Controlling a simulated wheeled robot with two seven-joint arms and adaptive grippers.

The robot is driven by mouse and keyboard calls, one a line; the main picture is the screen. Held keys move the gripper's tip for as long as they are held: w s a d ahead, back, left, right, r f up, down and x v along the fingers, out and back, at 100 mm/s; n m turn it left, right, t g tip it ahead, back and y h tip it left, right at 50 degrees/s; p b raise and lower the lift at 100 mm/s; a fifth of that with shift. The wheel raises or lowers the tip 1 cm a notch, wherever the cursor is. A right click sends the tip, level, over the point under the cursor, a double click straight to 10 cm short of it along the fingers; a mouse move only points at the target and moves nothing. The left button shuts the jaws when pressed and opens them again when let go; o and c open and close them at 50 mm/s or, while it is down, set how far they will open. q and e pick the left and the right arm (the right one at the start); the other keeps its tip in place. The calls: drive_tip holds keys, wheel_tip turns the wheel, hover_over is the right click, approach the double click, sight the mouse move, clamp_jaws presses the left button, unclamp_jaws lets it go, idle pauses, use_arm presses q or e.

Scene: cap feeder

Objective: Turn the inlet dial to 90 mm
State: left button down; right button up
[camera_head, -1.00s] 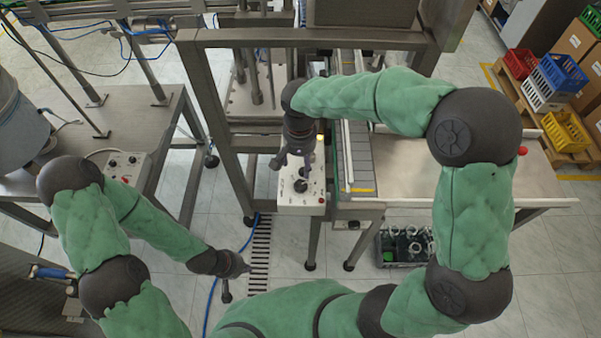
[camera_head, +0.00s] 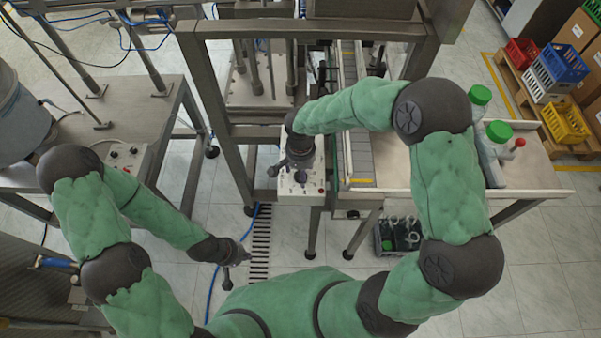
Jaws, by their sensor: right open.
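The control box (camera_head: 302,196) with a pale top panel stands at the centre, below the machine frame. A red button (camera_head: 321,190) shows near its right edge. My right gripper (camera_head: 287,174) points down over the panel, its fingers spread. The dial on the panel is largely hidden by these fingers, so its setting cannot be read, and I cannot tell whether they touch it. My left gripper (camera_head: 237,268) is low at the left of centre, over the floor, with its fingers apart and empty.
A conveyor (camera_head: 360,155) runs behind the box on the right. Containers with green caps (camera_head: 498,131) stand on the right table, partly behind my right arm. A dark crate (camera_head: 400,236) sits on the floor. Another control panel (camera_head: 125,157) is at the left.

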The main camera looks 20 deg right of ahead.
drive_tip(key=shift+f, duration=0.65)
drive_tip(key=c, duration=1.2)
drive_tip(key=shift+o, duration=0.2)
